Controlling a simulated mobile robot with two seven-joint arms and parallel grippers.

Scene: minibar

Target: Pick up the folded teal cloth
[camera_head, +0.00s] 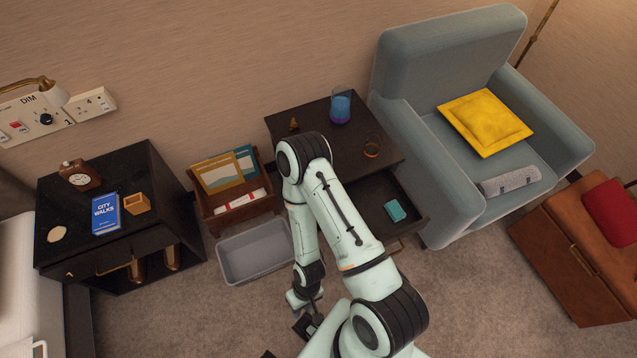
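The folded teal cloth (395,210) is a small teal bundle lying in the open drawer (373,188) of the dark minibar table. It lies near the drawer's front right corner, clear of my arm. My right arm crosses the middle of the view and hides the left part of the drawer. My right gripper (307,325) hangs low over the carpet, left of and well in front of the cloth, not touching it. Its fingers are small, dark and partly covered by my arm, so their opening is unclear. My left gripper cannot be made out.
The tabletop (310,115) holds a blue glass (340,106), an amber-toned tumbler (372,146) and a small golden ornament (294,124). A grey bin (222,262) and a magazine rack (203,214) stand left. A blue-grey armchair (417,75) stands close on the right.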

